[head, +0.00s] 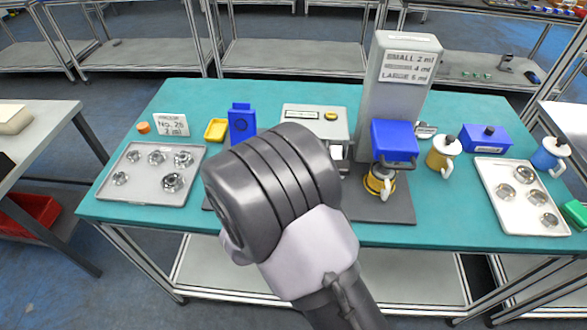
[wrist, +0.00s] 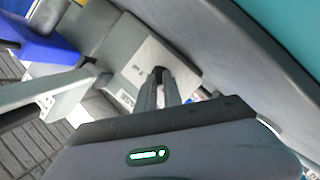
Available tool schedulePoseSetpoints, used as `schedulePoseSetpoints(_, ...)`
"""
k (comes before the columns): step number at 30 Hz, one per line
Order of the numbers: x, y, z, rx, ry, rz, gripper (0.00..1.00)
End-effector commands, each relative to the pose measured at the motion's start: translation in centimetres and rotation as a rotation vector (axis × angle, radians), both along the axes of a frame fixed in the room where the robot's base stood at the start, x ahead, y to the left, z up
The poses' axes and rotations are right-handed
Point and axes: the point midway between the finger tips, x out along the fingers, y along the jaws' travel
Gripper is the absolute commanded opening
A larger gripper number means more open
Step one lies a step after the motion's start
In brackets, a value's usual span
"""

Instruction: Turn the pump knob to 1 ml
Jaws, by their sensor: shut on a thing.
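In the wrist view, my gripper (wrist: 160,78) reaches to a pale square panel (wrist: 188,68) on a grey body, and its fingers are closed around a small dark knob (wrist: 158,70) there. The knob is mostly hidden between the fingertips, and I cannot read its setting. In the head view, my dark grey arm covers the middle of the table and hides my gripper and the knob. A tall grey column (head: 378,105) carries a sign (head: 406,68) reading small 2 ml, 4 ml and large 6 ml.
A grey tray (head: 140,189) with clear metallic parts is at left, beside a card (head: 172,125) reading No. 26, 2 ml. A white device (head: 300,112) and a blue block (head: 242,122) stand behind my arm. A yellow jug (head: 441,155) and white tray (head: 500,205) are at right.

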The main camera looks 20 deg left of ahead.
Motion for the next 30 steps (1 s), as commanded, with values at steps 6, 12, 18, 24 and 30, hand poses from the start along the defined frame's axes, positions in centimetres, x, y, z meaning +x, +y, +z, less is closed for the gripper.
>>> schedulePoseSetpoints(6, 0.09, 0.24, 0.18, -0.088, -0.027, 0.003, 0.0)
schedulePoseSetpoints(12, 0.09, 0.28, 0.15, -0.129, -0.038, 0.003, 0.0)
schedulePoseSetpoints(18, 0.1, 0.29, 0.14, -0.142, -0.041, 0.003, 0.0)
schedulePoseSetpoints(24, 0.11, 0.29, 0.16, -0.142, -0.042, 0.004, 0.0)
schedulePoseSetpoints(30, 0.09, 0.25, 0.12, -0.142, -0.041, 0.003, 0.33)
